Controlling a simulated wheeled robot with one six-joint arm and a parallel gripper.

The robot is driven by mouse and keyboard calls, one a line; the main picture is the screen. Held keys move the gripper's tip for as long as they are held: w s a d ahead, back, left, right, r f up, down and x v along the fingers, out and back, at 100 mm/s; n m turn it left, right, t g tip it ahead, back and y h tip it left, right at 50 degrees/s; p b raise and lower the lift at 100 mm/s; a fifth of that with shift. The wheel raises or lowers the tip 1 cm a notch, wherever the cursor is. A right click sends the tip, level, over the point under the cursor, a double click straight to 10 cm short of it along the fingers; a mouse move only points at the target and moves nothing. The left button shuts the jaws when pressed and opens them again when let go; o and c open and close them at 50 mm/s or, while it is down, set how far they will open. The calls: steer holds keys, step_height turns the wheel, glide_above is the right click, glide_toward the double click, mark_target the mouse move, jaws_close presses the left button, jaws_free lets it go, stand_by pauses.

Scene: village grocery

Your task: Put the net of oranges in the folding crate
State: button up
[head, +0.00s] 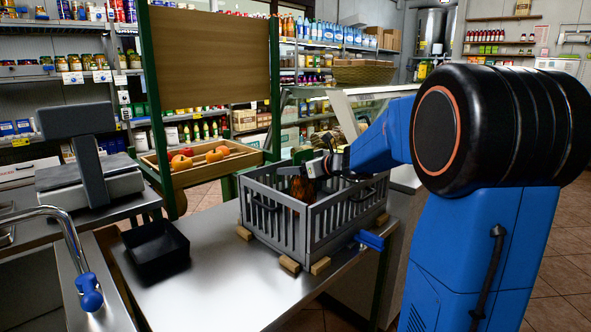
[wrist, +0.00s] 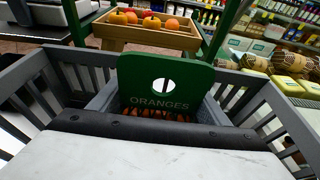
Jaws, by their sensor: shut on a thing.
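The grey folding crate (head: 345,232) stands open on the steel counter, resting on small wooden blocks. Its slatted walls also show around my gripper in the wrist view (wrist: 28,72). My gripper (head: 306,172) is at the crate's top opening, shut on the net of oranges (head: 300,196). The net hangs inside the crate walls, partly hidden by the slats and the gripper. In the wrist view its green card marked ORANGES (wrist: 160,88) stands upright in front of the gripper, with orange netting below it. I cannot tell whether the net touches the crate floor.
A black empty tray (head: 157,250) sits left of the crate. A scale (head: 95,180) and a tap (head: 70,240) are further left. A wooden fruit tray (head: 200,160) stands behind, beside a green-posted board (head: 212,50). The counter's front area (head: 215,300) is clear.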

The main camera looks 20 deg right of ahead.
steer(key=shift+f, duration=0.15)
steer(key=o, duration=2.1)
steer(key=v, duration=1.2)
